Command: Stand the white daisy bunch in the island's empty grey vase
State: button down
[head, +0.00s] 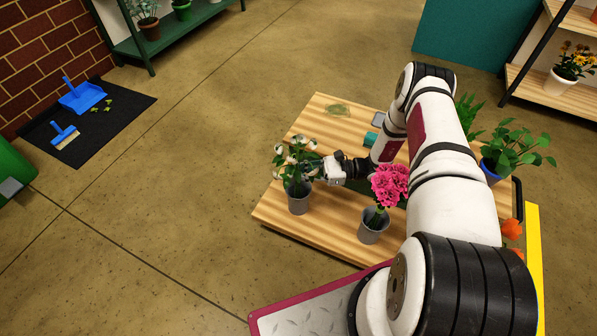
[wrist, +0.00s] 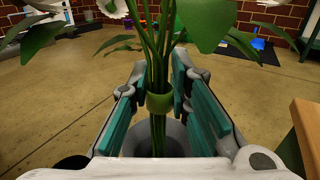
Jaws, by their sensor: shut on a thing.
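The white daisy bunch (head: 297,153) is upright over a grey vase (head: 299,200) near the left corner of the wooden island top (head: 272,218). My gripper (head: 311,169) reaches it from the right, just above the vase. In the wrist view, my gripper's teal pads (wrist: 158,92) are on both sides of the bunch's stems (wrist: 158,55) at a green band, shut on them. The stems run down into the opening of the grey vase (wrist: 174,136). How deep they reach, and whether they touch its bottom, is hidden.
A second grey vase (head: 373,229) with pink flowers (head: 389,184) stands to the right, close to my arm. A leafy plant in a blue pot (head: 490,171) is at the island's right. Clear floor lies left of the island. A dustpan (head: 82,97) lies on a black mat.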

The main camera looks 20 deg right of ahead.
jog(key=shift+f, duration=0.3)
dwell(0.5)
jog(key=c, duration=1.4)
grip_release()
jog(key=shift+d, duration=0.1)
jog(key=v, duration=1.1)
jog(key=shift+s+d, duration=0.2)
jog(key=shift+d, duration=0.2)
